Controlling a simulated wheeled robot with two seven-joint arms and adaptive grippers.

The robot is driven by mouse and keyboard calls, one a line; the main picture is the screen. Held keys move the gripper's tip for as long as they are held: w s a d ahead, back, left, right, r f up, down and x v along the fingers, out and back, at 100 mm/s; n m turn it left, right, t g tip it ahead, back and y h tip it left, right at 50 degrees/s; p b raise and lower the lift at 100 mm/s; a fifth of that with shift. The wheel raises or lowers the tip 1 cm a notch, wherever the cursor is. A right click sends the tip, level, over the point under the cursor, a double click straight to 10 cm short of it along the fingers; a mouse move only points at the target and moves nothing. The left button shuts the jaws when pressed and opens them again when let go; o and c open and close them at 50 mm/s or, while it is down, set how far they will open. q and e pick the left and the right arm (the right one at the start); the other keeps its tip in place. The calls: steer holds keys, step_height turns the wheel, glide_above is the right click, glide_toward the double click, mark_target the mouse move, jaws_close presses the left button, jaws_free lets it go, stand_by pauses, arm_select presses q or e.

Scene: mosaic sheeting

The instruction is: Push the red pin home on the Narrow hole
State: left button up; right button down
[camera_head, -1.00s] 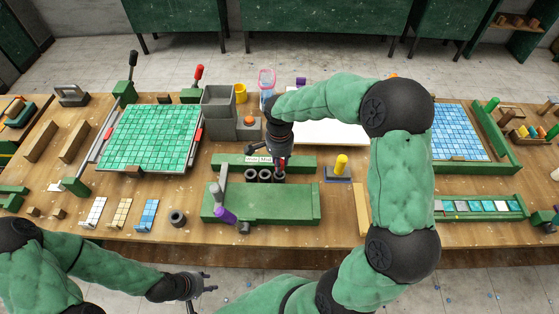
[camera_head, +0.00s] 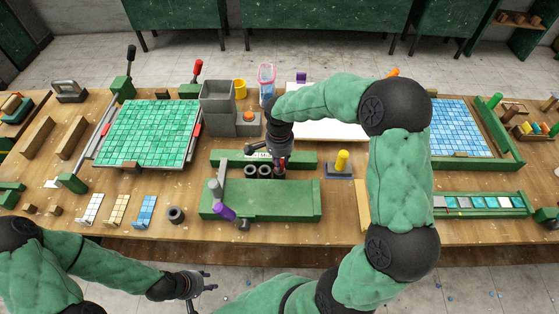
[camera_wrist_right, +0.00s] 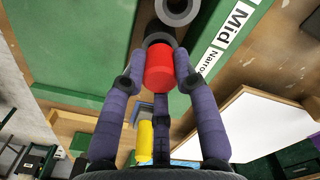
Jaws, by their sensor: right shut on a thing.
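My right gripper (camera_head: 280,165) points down over the right end of a row of dark ring-shaped holes (camera_head: 250,171) on the green fixture. In the right wrist view it is shut on the red pin (camera_wrist_right: 159,70), whose sides touch both fingers. The pin's far end overlaps the dark ring of the Narrow hole (camera_wrist_right: 158,39), beside the label reading "Narro…" (camera_wrist_right: 193,73). How deep the pin sits in that ring is hidden. My left gripper (camera_head: 207,281) is open and empty in front of the table edge.
A yellow pin (camera_head: 341,160) stands in a small block right of the fixture. A purple-handled lever (camera_head: 225,211) leans at the left of the green fixture bed (camera_head: 275,203). A grey bin (camera_head: 218,105) stands behind. A loose dark ring (camera_head: 176,215) lies at the front left.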

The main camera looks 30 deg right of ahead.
steer(key=shift+f+b, duration=0.5)
steer(key=shift+f, duration=0.2)
steer(key=c, duration=0.9)
jaws_free()
step_height(320, 180, up, 12)
